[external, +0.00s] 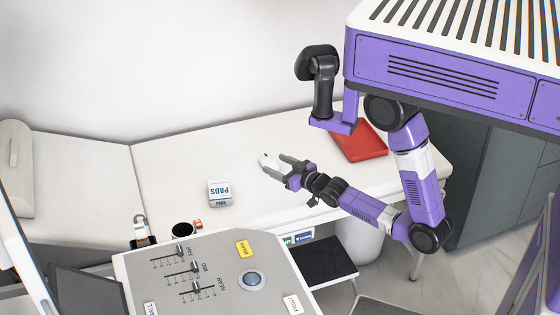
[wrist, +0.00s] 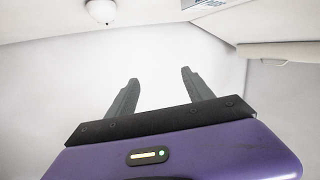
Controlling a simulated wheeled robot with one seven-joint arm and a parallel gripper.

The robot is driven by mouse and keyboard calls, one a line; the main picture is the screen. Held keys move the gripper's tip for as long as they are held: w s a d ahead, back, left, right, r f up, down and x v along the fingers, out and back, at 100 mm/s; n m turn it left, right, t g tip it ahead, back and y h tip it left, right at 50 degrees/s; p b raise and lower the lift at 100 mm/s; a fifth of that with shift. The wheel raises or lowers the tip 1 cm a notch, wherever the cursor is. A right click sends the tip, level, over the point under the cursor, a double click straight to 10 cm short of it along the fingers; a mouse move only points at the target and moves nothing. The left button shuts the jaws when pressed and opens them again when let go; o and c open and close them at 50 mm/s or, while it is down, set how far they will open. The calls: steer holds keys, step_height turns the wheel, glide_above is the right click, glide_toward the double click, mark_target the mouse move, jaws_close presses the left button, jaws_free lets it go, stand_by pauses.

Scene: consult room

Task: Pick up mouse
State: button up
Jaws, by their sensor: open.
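In the external view, a small white rounded object that looks like the mouse (external: 267,160) shows at the tips of my gripper (external: 273,165), over the white padded couch. The fingers partly overlap it in this view.
The couch (external: 90,165) has a red item (external: 358,142) at right and a white PADS box (external: 220,193) at left. A small red-and-white item (external: 197,224) and black cup (external: 182,230) are nearer. A grey control panel (external: 215,280) stands in front.

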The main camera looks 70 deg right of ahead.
mark_target(270, 162)
steer(key=w+d+f+m+g+h+p, duration=0.1)
steer(key=w+d+f+m+g+h, duration=0.25)
steer(key=w+d, duration=0.6)
steer(key=shift+m+g+y, duration=0.25)
steer(key=shift+m+g, duration=0.2)
steer(key=shift+g, duration=0.2)
steer(key=s+d+f, duration=0.1)
steer(key=f, duration=0.1)
steer(key=s+d+f, duration=0.1)
steer(key=f, duration=0.1)
steer(key=s+d+f, duration=0.1)
steer(key=f, duration=0.1)
steer(key=shift+d, duration=0.2)
steer(key=shift+s+d, duration=0.1)
steer(key=shift+w+a+x, duration=0.1)
steer(key=shift+a+x, duration=0.05)
steer(key=shift+x, duration=1.8)
steer(key=shift+w+a+x, duration=0.15)
steer(key=shift+x, duration=1.8)
steer(key=shift+c, duration=0.4)
